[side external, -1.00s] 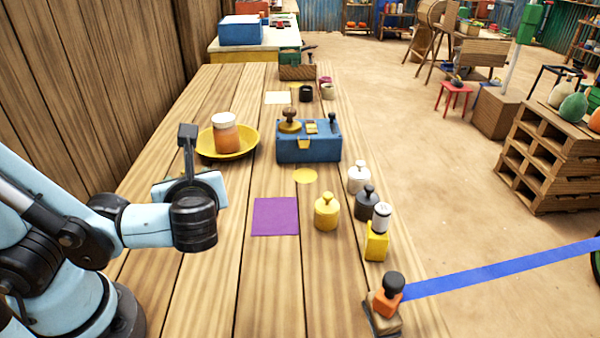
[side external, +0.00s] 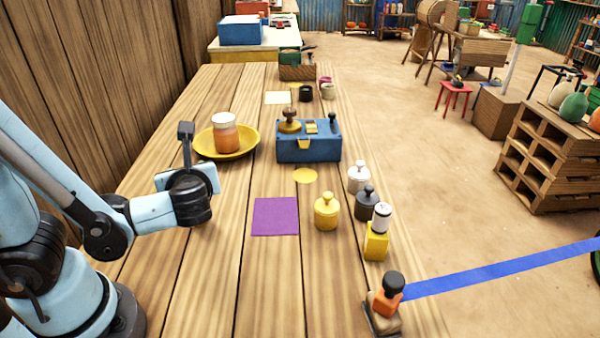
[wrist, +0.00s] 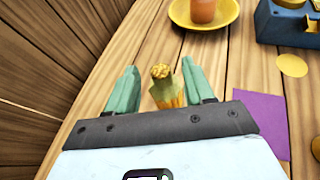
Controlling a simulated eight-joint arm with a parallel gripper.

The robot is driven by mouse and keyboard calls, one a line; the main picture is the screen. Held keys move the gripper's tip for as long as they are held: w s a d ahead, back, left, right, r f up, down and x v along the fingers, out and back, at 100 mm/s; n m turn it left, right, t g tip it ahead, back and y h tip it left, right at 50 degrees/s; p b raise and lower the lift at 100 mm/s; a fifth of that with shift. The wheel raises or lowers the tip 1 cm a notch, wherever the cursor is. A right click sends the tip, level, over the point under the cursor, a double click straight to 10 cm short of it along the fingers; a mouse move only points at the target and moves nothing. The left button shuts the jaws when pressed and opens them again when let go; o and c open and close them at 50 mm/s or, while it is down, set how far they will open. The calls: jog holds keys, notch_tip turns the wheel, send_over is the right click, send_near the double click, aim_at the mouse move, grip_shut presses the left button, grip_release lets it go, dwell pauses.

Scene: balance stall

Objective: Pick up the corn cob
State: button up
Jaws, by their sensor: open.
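The cob's lower end is hidden behind the dark gripper body. In the side external view the cob and the fingers are hidden behind my wrist.
A yellow dish (side external: 250,150) holding an orange jar (side external: 225,135) stands just beyond my gripper. A blue box (side external: 308,150), a purple cloth (side external: 276,218) and several weights, including a yellow one (side external: 326,212), are to the right. A wooden wall (side external: 90,90) rises at the left.

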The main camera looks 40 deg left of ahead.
grip_shut()
